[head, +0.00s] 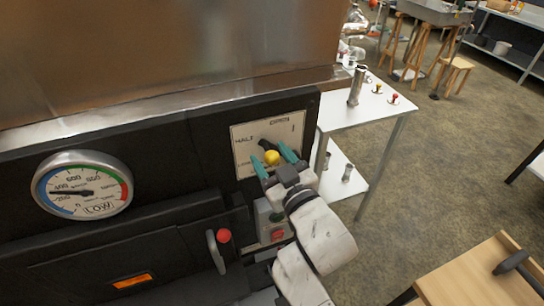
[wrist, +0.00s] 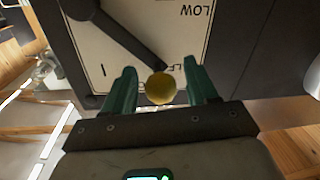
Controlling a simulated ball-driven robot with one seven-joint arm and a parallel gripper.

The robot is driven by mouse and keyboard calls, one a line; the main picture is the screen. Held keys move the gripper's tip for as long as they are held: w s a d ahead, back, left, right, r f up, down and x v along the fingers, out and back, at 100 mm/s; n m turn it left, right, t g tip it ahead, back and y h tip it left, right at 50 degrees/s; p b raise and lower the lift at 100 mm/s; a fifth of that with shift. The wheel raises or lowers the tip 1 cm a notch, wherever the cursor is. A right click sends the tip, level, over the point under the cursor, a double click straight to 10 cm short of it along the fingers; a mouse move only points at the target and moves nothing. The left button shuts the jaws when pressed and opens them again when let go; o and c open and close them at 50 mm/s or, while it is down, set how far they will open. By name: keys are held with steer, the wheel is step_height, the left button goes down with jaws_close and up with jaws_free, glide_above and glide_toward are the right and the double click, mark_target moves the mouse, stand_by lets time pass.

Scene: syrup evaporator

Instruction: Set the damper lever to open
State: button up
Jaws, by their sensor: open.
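The damper lever is a dark bar with a yellow ball knob (head: 272,158) on a pale plate (head: 245,150) marked OPEN, HALF and LOW. In the wrist view the plate's lettering is upside down. There the bar (wrist: 132,40) runs from a dark pivot at upper left down to the knob (wrist: 160,88), which overlaps the edge of the HALF lettering. My gripper (head: 271,162) is open, its green fingers on either side of the knob. In the wrist view my gripper (wrist: 161,85) shows small gaps beside the knob. My fingers hide part of the plate in the head view.
A round gauge (head: 83,186) is on the black front at left. A red-knobbed handle (head: 223,236) and a grey box with a red button (head: 277,235) are below the plate. A white side table (head: 375,112) stands right of the evaporator. A wooden table (head: 470,275) is at lower right.

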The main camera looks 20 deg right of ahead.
steer(key=shift+c, duration=0.4)
jaws_close()
